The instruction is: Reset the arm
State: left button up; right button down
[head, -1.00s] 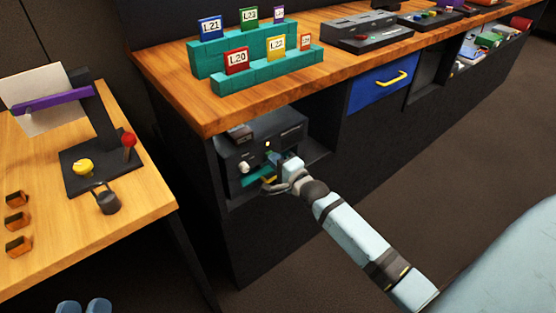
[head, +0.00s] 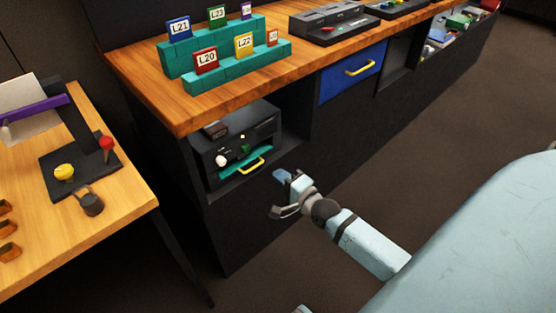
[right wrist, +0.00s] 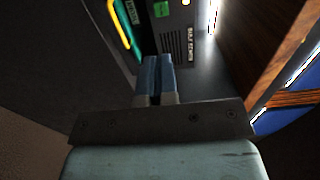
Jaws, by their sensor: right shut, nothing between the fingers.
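My right gripper (head: 280,192) is in front of the open cabinet bay, apart from the black device (head: 255,130) inside it. In the right wrist view its two blue-grey fingers (right wrist: 155,75) are together with nothing between them. The device has a white knob, a green part and a teal drawer with a yellow handle (head: 252,165). The yellow handle also shows in the right wrist view (right wrist: 119,24), to the left of the fingers and apart from them. My left gripper is not in view.
The wooden counter (head: 140,85) above the bay carries teal steps (head: 215,72) with labelled blocks. A blue drawer (head: 340,80) with a yellow handle is to the right. A side table (head: 110,205) with a black lever panel stands at left. Floor at right is free.

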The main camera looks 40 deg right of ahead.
dwell(0.7)
jog(key=s+a+r+n+g+y, duration=0.1)
jog(key=s+a+r+n+y, duration=0.1)
jog(key=s+a+r+n, duration=0.4)
jog(key=s+a+r+n+g+y, duration=0.1)
jog(key=s+a+n, duration=0.3)
jog(key=a+n, duration=0.4)
jog(key=s+a+r+n+g+y, duration=0.1)
jog(key=s+a+r+n+y, duration=0.1)
jog(key=s+a+r+n, duration=0.45)
pick_arm(q)
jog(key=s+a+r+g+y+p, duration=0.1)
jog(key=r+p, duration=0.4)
jog(key=p, duration=1.2)
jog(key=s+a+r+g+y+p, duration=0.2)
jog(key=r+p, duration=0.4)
jog(key=p, duration=1)
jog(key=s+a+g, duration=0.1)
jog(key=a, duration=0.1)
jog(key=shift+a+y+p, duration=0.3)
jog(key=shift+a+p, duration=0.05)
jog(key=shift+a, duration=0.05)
pick_arm(e)
jog(key=s+d+r+g+h, duration=0.2)
jog(key=d+r+g+h, duration=0.1)
jog(key=r, duration=0.5)
jog(key=shift+d+g, duration=0.5)
jog(key=shift+d, duration=0.1)
jog(key=shift+m, duration=0.25)
